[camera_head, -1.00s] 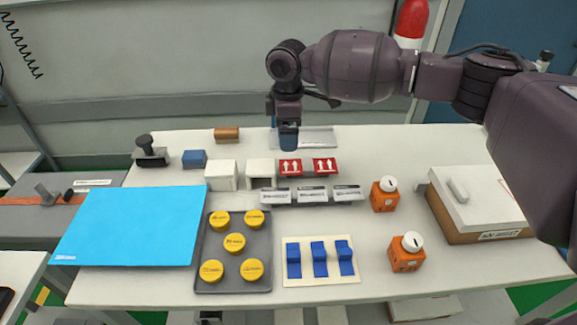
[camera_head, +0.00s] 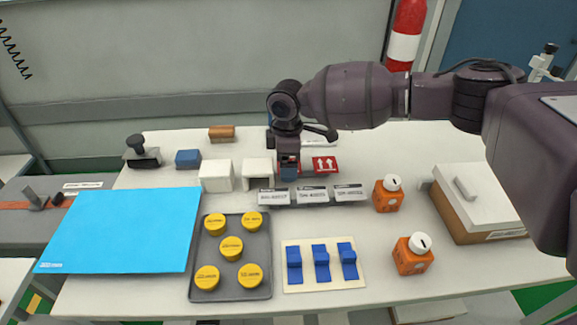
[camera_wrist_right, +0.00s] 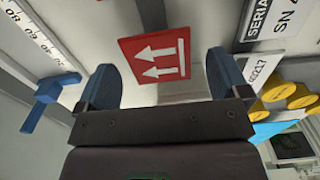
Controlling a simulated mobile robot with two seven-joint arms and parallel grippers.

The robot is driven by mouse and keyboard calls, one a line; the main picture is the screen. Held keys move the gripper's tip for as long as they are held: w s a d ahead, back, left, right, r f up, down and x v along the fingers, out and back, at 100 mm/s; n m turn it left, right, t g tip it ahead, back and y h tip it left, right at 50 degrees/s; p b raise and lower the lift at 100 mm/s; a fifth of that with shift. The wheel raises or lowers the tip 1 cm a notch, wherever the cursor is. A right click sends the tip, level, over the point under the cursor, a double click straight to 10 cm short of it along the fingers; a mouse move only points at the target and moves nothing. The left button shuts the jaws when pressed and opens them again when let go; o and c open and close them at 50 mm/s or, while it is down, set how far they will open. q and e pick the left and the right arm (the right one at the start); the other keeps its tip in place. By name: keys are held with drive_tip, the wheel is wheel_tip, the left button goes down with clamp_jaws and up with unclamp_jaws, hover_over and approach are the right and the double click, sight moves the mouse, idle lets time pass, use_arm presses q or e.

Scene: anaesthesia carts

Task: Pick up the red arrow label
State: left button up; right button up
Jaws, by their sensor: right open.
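Two red labels with white arrows lie side by side on the white table in the head view. The right red arrow label (camera_head: 325,164) is in plain sight. The left one is almost wholly hidden behind my right gripper (camera_head: 288,172), which points down over it. In the right wrist view one red arrow label (camera_wrist_right: 155,56) shows between the two blue fingertips of my right gripper (camera_wrist_right: 160,72). The fingers are spread and empty; I cannot tell how far above the label they are. My left gripper is not in view.
White blocks (camera_head: 216,177) stand just left of the gripper. A row of grey nameplates (camera_head: 308,196) lies in front. Orange boxes (camera_head: 388,196) and a white-lidded box (camera_head: 476,196) stand to the right.

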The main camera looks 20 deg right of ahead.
drive_tip(key=shift+f, duration=0.2)
idle(0.7)
drive_tip(key=c, duration=1)
drive_tip(key=shift+r, duration=0.1)
